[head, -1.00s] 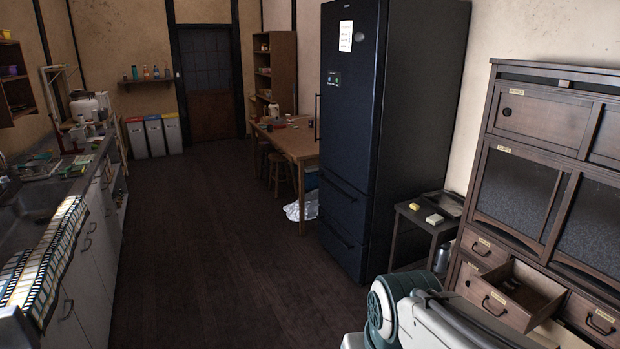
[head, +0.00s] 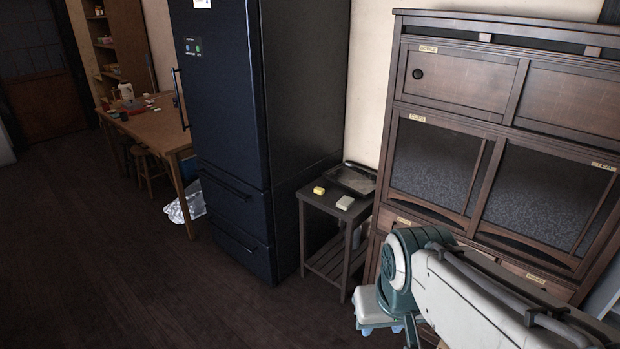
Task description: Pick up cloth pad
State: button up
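I cannot say for certain which thing is the cloth pad. Two small block-like things lie on the dark side table (head: 322,205) between the fridge and the cabinet. One is a yellow piece (head: 319,190), the other a pale beige piece (head: 345,202). They lie apart, and their material is too small to tell. My arm crosses the lower right of the head view, in front of the cabinet. My gripper does not show.
A tall dark fridge (head: 225,110) stands left of the side table. A wooden cabinet (head: 460,92) stands right of it. A dark tray (head: 354,178) lies at the table's back. A wooden table (head: 158,128) and stool stand farther left. The floor (head: 150,275) in front is clear.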

aim_at(346, 203)
jog(key=u, duration=0.3)
jog(key=i, duration=2.15)
jog(key=z, duration=2)
jog(key=i, duration=0.65)
jog(key=u, duration=1.9)
